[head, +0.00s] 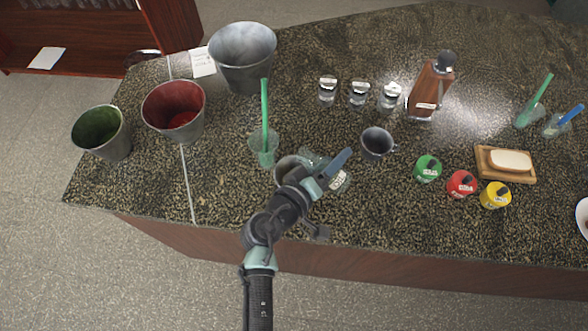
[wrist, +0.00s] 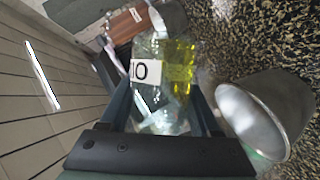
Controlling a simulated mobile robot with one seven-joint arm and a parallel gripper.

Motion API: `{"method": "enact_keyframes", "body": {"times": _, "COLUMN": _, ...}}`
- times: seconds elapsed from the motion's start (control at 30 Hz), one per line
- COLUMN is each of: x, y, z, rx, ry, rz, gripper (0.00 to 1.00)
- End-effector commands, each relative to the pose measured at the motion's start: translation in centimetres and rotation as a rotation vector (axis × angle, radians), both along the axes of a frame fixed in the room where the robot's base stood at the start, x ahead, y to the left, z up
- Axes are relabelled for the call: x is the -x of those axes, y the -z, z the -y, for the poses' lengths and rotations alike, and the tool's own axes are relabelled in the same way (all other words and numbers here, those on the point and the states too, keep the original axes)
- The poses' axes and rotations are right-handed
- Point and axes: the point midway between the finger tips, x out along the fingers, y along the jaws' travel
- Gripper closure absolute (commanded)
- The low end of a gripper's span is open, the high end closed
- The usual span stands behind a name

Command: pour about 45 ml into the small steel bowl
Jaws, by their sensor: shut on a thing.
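My gripper (head: 327,174) is shut on a clear glass container (wrist: 150,77) with yellow liquid (wrist: 178,66) and a white label. In the wrist view the liquid lies on the side towards the counter. In the head view the container (head: 341,184) is partly hidden by the gripper; I cannot tell its exact tilt. The small steel bowl (wrist: 262,118) stands on the counter beside the container in the wrist view and looks apart from it. In the head view the bowl (head: 287,164) is partly covered by my arm. No stream of liquid shows.
A cup with a green straw (head: 262,148) stands close left of the bowl. Small glasses (head: 359,94) and a brown bottle (head: 430,88) stand behind. The front counter strip is clear.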

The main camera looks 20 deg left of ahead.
Motion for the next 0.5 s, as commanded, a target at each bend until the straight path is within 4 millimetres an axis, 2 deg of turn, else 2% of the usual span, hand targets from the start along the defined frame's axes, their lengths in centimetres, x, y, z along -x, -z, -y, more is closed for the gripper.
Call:
{"method": "enact_keyframes", "body": {"times": 0.03, "x": 0.0, "y": -0.3, "z": 0.0, "rx": -0.03, "ry": 0.001, "rz": 0.002, "gripper": 1.0}}
{"method": "enact_keyframes", "body": {"times": 0.17, "x": 0.0, "y": 1.3, "z": -0.5, "rx": -0.151, "ry": 0.001, "rz": 0.0, "gripper": 1.0}}
{"method": "enact_keyframes", "body": {"times": 0.33, "x": 0.0, "y": 0.6, "z": -0.7, "rx": -0.33, "ry": 0.002, "rz": -0.002, "gripper": 1.0}}
{"method": "enact_keyframes", "body": {"times": 0.5, "x": 0.0, "y": 0.4, "z": 0.1, "rx": -0.482, "ry": 0.003, "rz": -0.006, "gripper": 1.0}}
